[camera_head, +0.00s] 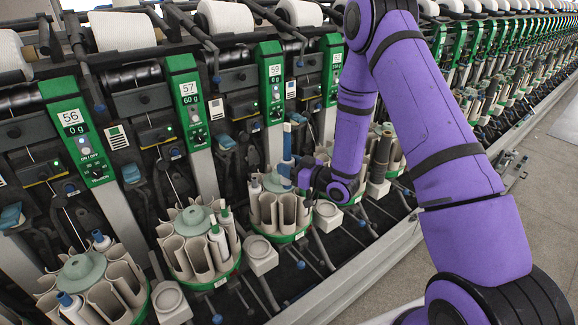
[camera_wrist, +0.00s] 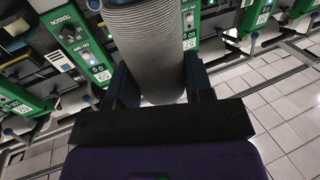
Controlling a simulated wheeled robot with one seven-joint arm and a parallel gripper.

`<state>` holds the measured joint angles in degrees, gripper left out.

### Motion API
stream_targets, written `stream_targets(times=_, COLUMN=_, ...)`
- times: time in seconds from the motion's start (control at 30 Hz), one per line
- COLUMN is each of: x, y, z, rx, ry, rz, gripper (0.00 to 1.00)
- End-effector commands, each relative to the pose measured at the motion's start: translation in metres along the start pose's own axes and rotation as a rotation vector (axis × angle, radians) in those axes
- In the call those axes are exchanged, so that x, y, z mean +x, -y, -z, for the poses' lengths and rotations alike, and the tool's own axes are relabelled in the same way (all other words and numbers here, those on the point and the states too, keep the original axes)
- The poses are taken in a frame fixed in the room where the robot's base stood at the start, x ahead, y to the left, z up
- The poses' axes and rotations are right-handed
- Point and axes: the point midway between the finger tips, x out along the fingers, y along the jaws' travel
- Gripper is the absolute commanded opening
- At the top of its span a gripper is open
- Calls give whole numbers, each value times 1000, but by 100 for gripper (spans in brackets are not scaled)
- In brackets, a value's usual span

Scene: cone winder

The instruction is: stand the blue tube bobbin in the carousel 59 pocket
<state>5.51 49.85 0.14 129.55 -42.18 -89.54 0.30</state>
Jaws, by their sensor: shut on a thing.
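The blue tube bobbin (camera_head: 287,146) stands roughly upright over the carousel below the head marked 59. My gripper (camera_head: 298,173) is shut on it. In the wrist view the bobbin's grey wound yarn (camera_wrist: 150,55) fills the space between the two fingers of my gripper (camera_wrist: 160,84). The 59 carousel (camera_head: 268,213) has several pale open pockets around a grey-green hub, with a green base rim. The bobbin is above or at its back right side. Its lower end is hidden by my gripper and the hub, so I cannot tell whether it is inside a pocket.
The carousel under head 57 (camera_head: 187,262) stands to the left, holding bobbins. The carousel under 56 (camera_head: 110,300) is nearer, with blue-tipped tubes. Green winder heads, such as 59 (camera_head: 273,85), rise closely behind. Open grey floor (camera_head: 545,200) lies at the right.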

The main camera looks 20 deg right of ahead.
Motion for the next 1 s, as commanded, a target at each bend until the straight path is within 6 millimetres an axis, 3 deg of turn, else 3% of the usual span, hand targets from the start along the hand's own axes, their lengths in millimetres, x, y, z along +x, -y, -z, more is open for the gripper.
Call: stream_targets(times=1.0, x=0, y=1, z=-43, rx=1, ry=0, rz=1, gripper=22)
